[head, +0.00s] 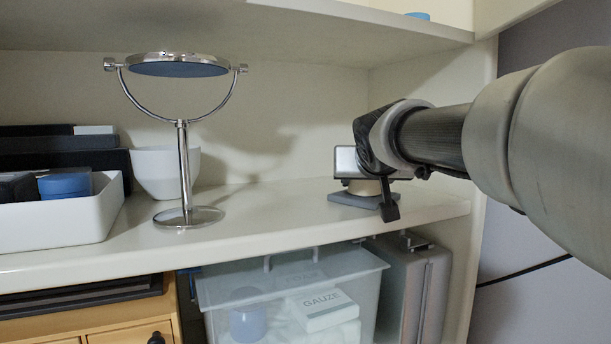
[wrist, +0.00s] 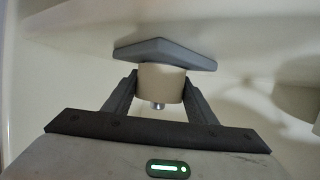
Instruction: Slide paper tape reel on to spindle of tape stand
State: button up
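The paper tape reel (wrist: 161,82), a cream cylinder, sits between the two dark fingers of my gripper (wrist: 162,86) in the wrist view. The fingers appear to touch it on both sides. The grey base of the tape stand (wrist: 165,52) lies right behind the reel. A short metal spindle end (wrist: 158,105) shows past the reel's near face, so the reel appears to be around the spindle. In the head view, the stand's base (head: 350,199) rests on the shelf at right, under my gripper (head: 372,193). The reel (head: 365,187) is partly hidden there.
On the shelf (head: 270,205) to the left stand a round mirror on a metal stand (head: 185,170), a white bowl (head: 165,170) and a white tray (head: 60,222). The side wall is close on the right. A clear bin (head: 290,290) is below. The middle of the shelf is clear.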

jog(key=o, duration=0.4)
jog(key=shift+r, duration=0.1)
jog(key=p+v, duration=0.2)
jog(key=v, duration=1.5)
jog(key=shift+s+a+r+p, duration=0.1)
jog(key=shift+s+a+p, duration=0.05)
jog(key=shift+p, duration=0.25)
